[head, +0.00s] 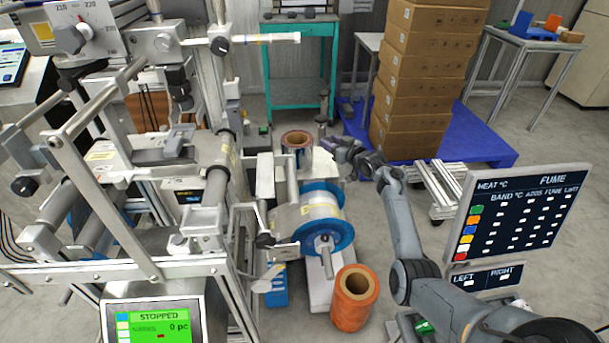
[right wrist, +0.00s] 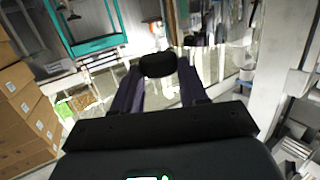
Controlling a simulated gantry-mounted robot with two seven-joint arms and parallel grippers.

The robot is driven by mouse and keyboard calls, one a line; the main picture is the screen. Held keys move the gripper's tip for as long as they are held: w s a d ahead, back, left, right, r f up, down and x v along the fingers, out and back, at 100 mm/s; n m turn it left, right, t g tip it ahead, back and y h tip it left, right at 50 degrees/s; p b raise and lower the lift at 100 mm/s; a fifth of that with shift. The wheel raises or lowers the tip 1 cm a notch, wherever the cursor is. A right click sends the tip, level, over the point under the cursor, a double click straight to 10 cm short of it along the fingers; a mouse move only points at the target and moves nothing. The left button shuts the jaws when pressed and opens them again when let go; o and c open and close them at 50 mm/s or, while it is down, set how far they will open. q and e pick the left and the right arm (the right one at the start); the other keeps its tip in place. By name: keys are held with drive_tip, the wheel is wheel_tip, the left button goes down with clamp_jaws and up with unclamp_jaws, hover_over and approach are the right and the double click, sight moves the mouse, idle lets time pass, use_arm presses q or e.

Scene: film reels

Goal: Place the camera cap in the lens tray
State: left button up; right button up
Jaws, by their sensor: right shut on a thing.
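A round black cap (right wrist: 157,65) sits between the fingertips of my right gripper in the right wrist view; I take it to be the camera cap. My right gripper (head: 343,150) reaches in from the right in the head view, beside the machine and close to a copper-edged film roll (head: 297,138). Its two dark fingers are shut on the cap, held clear in the air. The cap is too small to make out in the head view. I cannot pick out the lens tray for certain in either view. My left gripper is not in view.
The film machine (head: 205,185) fills the left, with a blue-flanged reel (head: 325,225) and an orange roll (head: 354,297) at its right. Stacked cartons (head: 420,75) stand on a blue pallet (head: 485,140). A teal cart (head: 300,65) is behind. A display panel (head: 515,215) stands right.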

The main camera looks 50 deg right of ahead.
sight(333, 169)
drive_tip(key=f+b, duration=0.3)
drive_tip(key=d+f+b, duration=0.1)
drive_tip(key=f+b, duration=0.2)
drive_tip(key=f, duration=0.1)
drive_tip(key=d+f+b, duration=0.1)
drive_tip(key=f+b, duration=0.2)
drive_tip(key=f, duration=0.1)
drive_tip(key=shift+s+d+f, duration=0.1)
drive_tip(key=shift+s+d, duration=0.05)
drive_tip(key=shift+d, duration=0.05)
drive_tip(key=o, duration=0.6)
drive_tip(key=shift+f, duration=0.15)
drive_tip(key=shift+c, duration=0.2)
drive_tip(key=o, duration=0.5)
drive_tip(key=shift+c, duration=0.2)
